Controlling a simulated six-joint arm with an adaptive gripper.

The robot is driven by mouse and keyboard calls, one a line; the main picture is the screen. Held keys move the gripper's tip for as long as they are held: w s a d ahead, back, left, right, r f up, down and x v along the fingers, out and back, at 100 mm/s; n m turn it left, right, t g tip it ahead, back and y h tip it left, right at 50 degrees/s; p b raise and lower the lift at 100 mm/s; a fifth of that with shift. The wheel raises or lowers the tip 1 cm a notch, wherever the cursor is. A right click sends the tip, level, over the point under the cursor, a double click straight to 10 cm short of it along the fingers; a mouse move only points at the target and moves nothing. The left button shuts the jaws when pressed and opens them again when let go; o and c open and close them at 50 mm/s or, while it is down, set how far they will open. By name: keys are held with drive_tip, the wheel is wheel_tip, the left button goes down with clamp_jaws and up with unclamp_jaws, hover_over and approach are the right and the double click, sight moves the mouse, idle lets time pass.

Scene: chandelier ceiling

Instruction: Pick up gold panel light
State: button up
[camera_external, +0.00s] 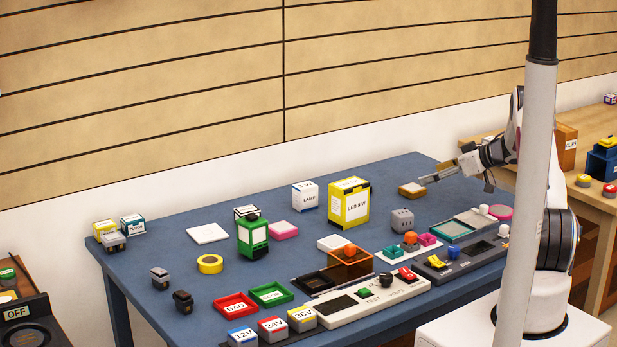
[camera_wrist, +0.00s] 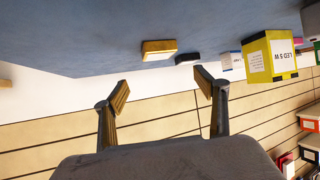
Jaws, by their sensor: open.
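The gold panel light (camera_external: 412,190) is a small, flat square block with gold-brown sides. It lies on the blue table near its back right edge. It also shows in the wrist view (camera_wrist: 159,50), ahead of the fingertips and roughly between their lines. My gripper (camera_external: 424,180) reaches in from the right, with its tips close to the light in the external view; the exact gap is unclear there. In the wrist view my gripper (camera_wrist: 162,88) is open, with nothing between its fingers and the light apart from them.
A dark block (camera_wrist: 187,59) sits near the light in the wrist view. A yellow LED box (camera_external: 349,202) and a white lamp box (camera_external: 305,195) stand to the left. A grey cube (camera_external: 402,219) is in front. The table around the light is fairly clear.

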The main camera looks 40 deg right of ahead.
sight(413, 188)
drive_tip(key=shift+s+f, duration=0.35)
drive_tip(key=shift+f, duration=0.25)
drive_tip(key=shift+x, duration=1.3)
drive_tip(key=shift+w, duration=0.1)
drive_tip(key=shift+f+x, duration=0.3)
drive_tip(key=shift+x, duration=1.35)
drive_tip(key=shift+w+a+f, duration=0.25)
drive_tip(key=shift+w+f, duration=0.15)
drive_tip(key=shift+w, duration=0.15)
drive_tip(key=shift+c, duration=0.3)
